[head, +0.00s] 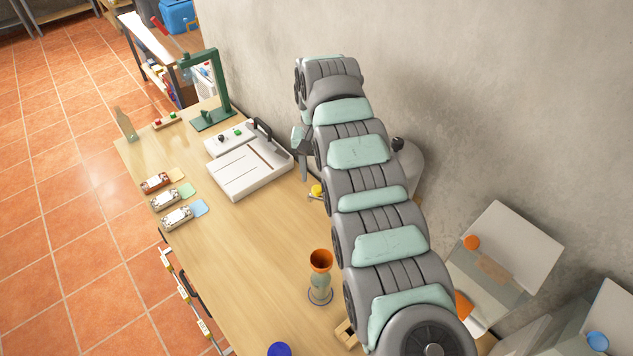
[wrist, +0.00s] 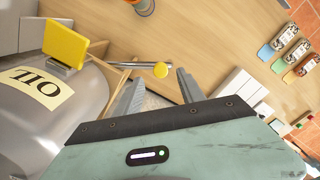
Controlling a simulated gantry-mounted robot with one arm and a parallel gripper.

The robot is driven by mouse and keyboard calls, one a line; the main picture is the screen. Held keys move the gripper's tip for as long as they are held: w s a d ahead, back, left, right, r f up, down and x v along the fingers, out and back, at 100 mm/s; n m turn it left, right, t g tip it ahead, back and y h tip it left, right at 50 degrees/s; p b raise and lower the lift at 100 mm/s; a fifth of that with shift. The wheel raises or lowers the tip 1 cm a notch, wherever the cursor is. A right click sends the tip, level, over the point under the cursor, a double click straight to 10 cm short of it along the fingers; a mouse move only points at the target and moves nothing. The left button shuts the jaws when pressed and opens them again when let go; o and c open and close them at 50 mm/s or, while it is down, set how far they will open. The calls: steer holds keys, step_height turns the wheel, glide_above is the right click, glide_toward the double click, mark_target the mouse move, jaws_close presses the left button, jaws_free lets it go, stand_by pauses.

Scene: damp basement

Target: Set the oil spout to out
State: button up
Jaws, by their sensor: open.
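The oil tank (wrist: 75,95) is a grey rounded drum with a cream OIL label, at the left of the wrist view. In the head view its grey body (head: 411,168) shows partly behind my arm. A thin metal spout (wrist: 126,65) sticks out beside it, with a yellow knob (wrist: 160,69) at its end. The knob also shows in the head view (head: 317,190). A yellow block (wrist: 66,42) stands on a small grey mount at the tank. My gripper (wrist: 161,78) is open and empty, its fingertips near the knob; I cannot tell whether they touch.
A white tray (head: 232,182) and a green stand (head: 222,95) are on the wooden table (head: 235,250). An orange-topped funnel vessel (head: 320,275) stands near the spout. Small boxes with coloured cards line the left edge. A concrete wall (head: 500,110) is behind.

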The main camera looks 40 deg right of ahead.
mark_target(317, 188)
steer(key=shift+f+p, duration=0.4)
steer(key=shift+f, duration=1.95)
jaws_close()
